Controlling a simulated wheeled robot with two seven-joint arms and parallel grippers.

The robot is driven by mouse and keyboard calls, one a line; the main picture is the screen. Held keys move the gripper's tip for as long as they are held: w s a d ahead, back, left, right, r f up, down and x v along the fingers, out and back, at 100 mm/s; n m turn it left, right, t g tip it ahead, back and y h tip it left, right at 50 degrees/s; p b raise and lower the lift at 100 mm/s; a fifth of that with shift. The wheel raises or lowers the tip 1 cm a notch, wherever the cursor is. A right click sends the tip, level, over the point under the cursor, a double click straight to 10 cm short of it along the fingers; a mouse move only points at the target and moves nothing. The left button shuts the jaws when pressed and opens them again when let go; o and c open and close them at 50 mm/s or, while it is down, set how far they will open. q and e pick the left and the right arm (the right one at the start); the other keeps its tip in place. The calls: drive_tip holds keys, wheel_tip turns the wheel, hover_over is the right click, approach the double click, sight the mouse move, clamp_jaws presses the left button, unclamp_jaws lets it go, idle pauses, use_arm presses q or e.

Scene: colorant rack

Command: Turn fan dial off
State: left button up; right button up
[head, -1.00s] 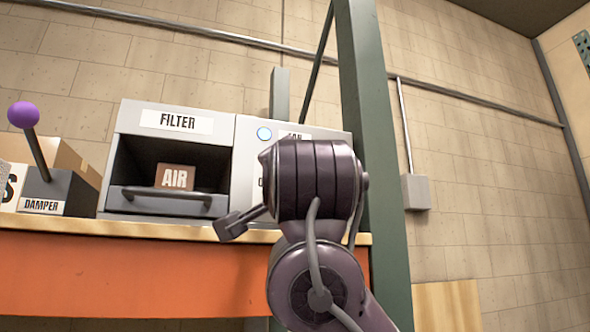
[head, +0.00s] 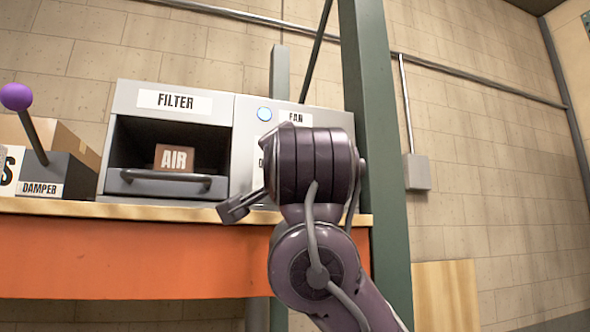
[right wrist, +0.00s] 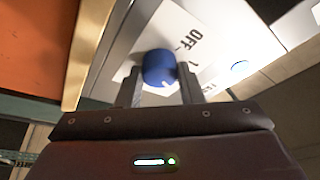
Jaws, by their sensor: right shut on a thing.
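The fan box (head: 242,150) stands on the shelf and carries a "FAN" label and a lit pale-blue light (head: 264,114). In the head view my right arm hides its dial. In the right wrist view the blue fan dial (right wrist: 158,66) sits between the fingers of my right gripper (right wrist: 160,78), which is shut on it. A white plate with "OFF" (right wrist: 182,38) lies beside the dial. The light also shows in the right wrist view (right wrist: 239,68). Which way the dial points is not clear. My left gripper is out of view.
Left of the fan box is an open filter box (head: 122,110) with an "AIR" block (head: 174,158) inside. Further left is a damper lever with a purple ball (head: 16,97). A green post (head: 372,150) stands close to the right of the fan box.

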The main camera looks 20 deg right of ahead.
drive_tip(key=n+y+b, duration=0.1)
drive_tip(key=n+y, duration=0.2)
drive_tip(key=n, duration=0.6)
drive_tip(key=n+y+b, duration=0.2)
drive_tip(key=n+y, duration=0.2)
drive_tip(key=n, duration=0.5)
drive_tip(key=d+n+y+b, duration=0.1)
drive_tip(key=n+y, duration=0.3)
drive_tip(key=n, duration=0.4)
drive_tip(key=shift+n+g+b, duration=0.3)
drive_tip(key=shift+n+b, duration=0.1)
drive_tip(key=shift+b, duration=0.35)
drive_tip(key=shift+a, duration=0.1)
drive_tip(key=o, duration=1)
